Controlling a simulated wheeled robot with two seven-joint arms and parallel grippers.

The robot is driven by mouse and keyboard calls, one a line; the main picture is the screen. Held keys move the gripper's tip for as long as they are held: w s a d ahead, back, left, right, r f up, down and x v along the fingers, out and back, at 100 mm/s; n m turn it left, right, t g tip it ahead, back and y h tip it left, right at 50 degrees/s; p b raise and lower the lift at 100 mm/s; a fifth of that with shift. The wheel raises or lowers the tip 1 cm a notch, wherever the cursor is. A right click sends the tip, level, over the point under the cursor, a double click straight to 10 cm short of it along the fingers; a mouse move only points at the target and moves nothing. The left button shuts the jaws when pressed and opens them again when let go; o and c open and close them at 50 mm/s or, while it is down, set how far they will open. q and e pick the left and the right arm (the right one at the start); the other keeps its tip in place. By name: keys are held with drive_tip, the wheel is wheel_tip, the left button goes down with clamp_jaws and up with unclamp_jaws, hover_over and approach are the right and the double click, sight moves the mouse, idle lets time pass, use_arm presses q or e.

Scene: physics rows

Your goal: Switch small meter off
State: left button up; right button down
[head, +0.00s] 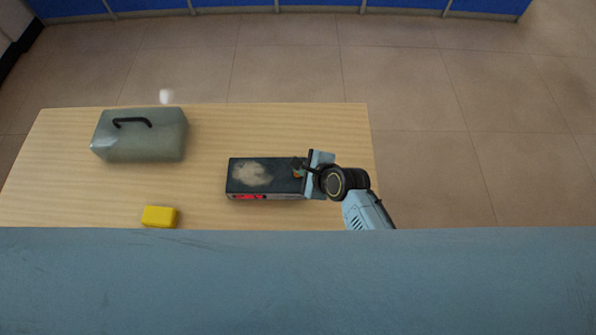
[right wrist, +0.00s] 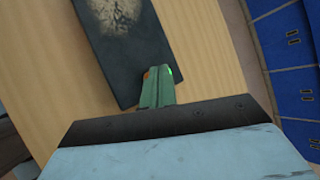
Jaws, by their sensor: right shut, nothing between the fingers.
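The small meter (head: 268,176) is a dark flat box with a pale worn patch on top and a lit red display on its front side. It lies on the table, and its dark top also shows in the right wrist view (right wrist: 125,55). My right gripper (head: 300,172) is at the meter's right end, with its fingers shut and empty. In the right wrist view the shut greenish fingers (right wrist: 157,87) overlap the meter's near end, with small orange and green spots at the tips. I cannot tell whether they touch it. The switch is not clearly visible. My left gripper is not in view.
A grey-green case (head: 140,145) with a black handle stands at the table's back left. A yellow block (head: 160,216) lies near the front. The wooden table (head: 215,130) is bare between the case and the meter. Its right edge is just beyond my right gripper.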

drive_tip(key=shift+f, duration=0.4)
idle(0.3)
drive_tip(key=shift+r+p, duration=0.9)
drive_tip(key=shift+p, duration=0.1)
wheel_tip(320, 180, up, 6)
drive_tip(key=p, duration=0.6)
drive_tip(key=shift+f, duration=0.1)
